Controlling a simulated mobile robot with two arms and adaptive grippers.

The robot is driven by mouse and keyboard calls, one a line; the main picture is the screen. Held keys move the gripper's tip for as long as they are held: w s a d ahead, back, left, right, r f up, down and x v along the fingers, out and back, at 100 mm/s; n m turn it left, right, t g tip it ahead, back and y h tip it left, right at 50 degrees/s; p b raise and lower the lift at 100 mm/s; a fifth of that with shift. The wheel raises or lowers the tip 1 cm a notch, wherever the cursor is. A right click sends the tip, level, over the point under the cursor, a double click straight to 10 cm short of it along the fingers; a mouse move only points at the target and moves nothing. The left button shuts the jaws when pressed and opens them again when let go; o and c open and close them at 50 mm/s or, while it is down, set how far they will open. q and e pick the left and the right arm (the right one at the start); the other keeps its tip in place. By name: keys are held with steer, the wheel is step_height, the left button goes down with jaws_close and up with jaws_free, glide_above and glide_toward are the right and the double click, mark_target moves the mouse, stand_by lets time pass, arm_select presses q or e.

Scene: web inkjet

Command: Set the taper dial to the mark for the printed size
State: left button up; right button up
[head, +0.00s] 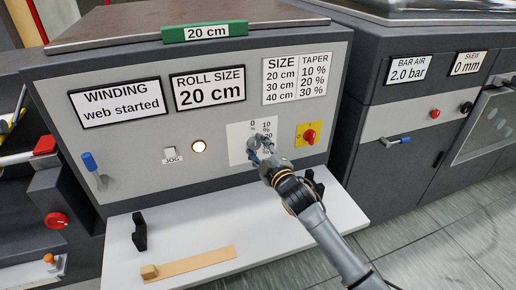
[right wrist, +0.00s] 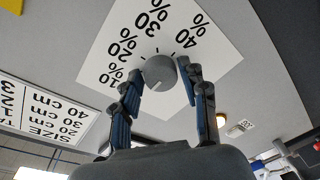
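The taper dial (right wrist: 160,72) is a round grey knob on a white card marked in percent; 10 to 40 % show in the right wrist view. Its pale pointer line seems to point down-left, below the 10 % mark. My right gripper (right wrist: 161,68) has one finger on each side of the knob, very close; I cannot tell whether they touch it. In the head view the right gripper (head: 261,146) covers much of the dial card (head: 237,142). The roll size sign (head: 208,88) reads 20 cm. The size and taper chart (head: 297,79) pairs 20 cm with 10 %. My left gripper is out of view.
A red and yellow switch (head: 309,135) sits right of the dial. A lit round lamp (head: 198,146) and JOG button (head: 171,154) are left of it. A white shelf (head: 205,218) juts out below, bearing a black bracket (head: 139,233) and a tan strip (head: 195,264).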

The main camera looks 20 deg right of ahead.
steer(key=c, duration=0.6)
steer(key=shift+m, duration=0.4)
steer(key=m+p, duration=0.1)
steer(key=m, duration=0.2)
steer(key=shift+m, duration=0.3)
steer(key=shift+f+m+t+p, duration=0.15)
steer(key=shift+m+t+p, duration=0.35)
steer(key=shift+m, duration=1.9)
steer(key=o, duration=1.2)
steer(key=shift+c, duration=0.2)
